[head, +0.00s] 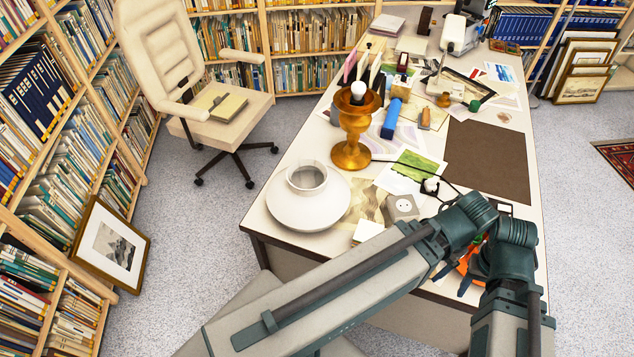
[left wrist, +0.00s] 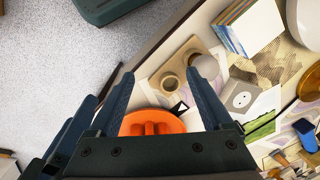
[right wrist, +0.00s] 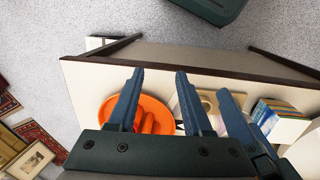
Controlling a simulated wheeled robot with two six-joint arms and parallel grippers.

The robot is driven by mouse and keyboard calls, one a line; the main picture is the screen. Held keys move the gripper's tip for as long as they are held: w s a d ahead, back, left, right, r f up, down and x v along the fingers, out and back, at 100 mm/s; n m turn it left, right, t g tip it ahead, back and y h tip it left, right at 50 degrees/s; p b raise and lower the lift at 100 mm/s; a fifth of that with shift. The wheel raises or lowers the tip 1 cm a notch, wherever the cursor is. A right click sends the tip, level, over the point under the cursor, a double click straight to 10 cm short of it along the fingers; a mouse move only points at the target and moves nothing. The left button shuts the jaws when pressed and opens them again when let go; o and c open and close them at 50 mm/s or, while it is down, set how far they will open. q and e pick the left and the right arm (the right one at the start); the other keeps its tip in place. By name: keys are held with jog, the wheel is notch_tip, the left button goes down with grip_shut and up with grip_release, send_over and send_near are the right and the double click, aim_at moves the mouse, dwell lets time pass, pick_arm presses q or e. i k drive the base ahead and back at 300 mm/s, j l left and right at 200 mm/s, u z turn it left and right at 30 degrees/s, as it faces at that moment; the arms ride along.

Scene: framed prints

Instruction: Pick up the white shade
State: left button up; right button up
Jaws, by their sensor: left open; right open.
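The white shade (head: 308,203) sits on the near-left corner of the desk, wide rim down, with its narrow open neck up. Part of it shows at the right edge of the left wrist view (left wrist: 306,22) and at the lower right of the right wrist view (right wrist: 305,152). My left gripper (left wrist: 160,78) is open and empty above the near desk edge. My right gripper (right wrist: 160,72) is open and empty beside it, over the same area. Both are to the right of the shade, apart from it. In the head view my forearms partly hide the grippers.
A brown lamp base (head: 352,150) with a white bulb stands right behind the shade. A grey socket block (head: 403,207), an orange dish (left wrist: 160,122) and papers lie to its right. An office chair (head: 190,75) stands left of the desk (head: 262,215). Floor between is clear.

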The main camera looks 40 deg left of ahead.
aim_at(325, 198)
jog(key=k+j, duration=0.2)
jog(key=k, duration=0.15)
jog(key=k+j, duration=0.2)
jog(key=k, duration=0.15)
jog(key=k+j, duration=0.2)
jog(key=k, duration=0.15)
